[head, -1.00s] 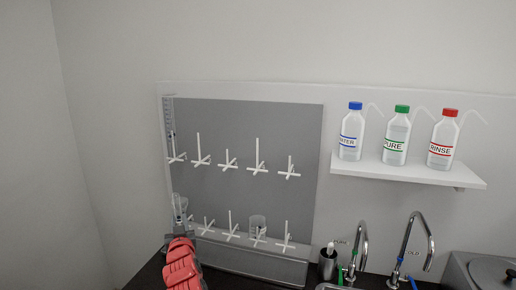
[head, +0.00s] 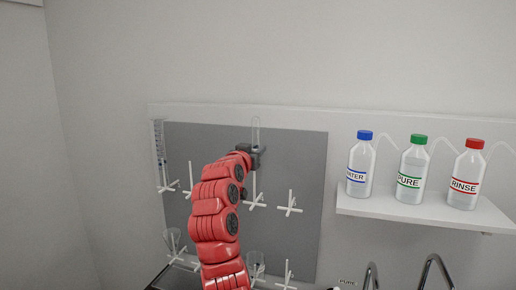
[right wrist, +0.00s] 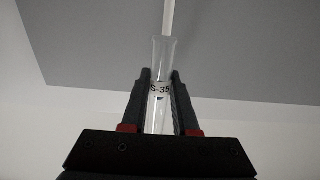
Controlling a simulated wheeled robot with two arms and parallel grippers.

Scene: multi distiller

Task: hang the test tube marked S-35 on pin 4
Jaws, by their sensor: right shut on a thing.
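The clear test tube (head: 256,130) is held upright with its rounded end up, above a tall white pin (head: 254,185). This pin is fourth from the left in the upper row; no pin numbers are legible. My right gripper (head: 251,156) is shut on the tube. In the right wrist view, the tube's label (right wrist: 160,89) reads S-35, and its flared mouth meets the end of the white pin (right wrist: 169,18). I cannot tell whether the tip is inside the mouth. My left gripper is not in view.
The grey pegboard (head: 300,150) has two rows of pins, partly hidden by my red arm. A graduated glass piece (head: 159,140) hangs at upper left, and glassware (head: 256,262) sits on lower pins. A shelf (head: 410,212) with several wash bottles, including a blue-capped one (head: 361,165), is at right.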

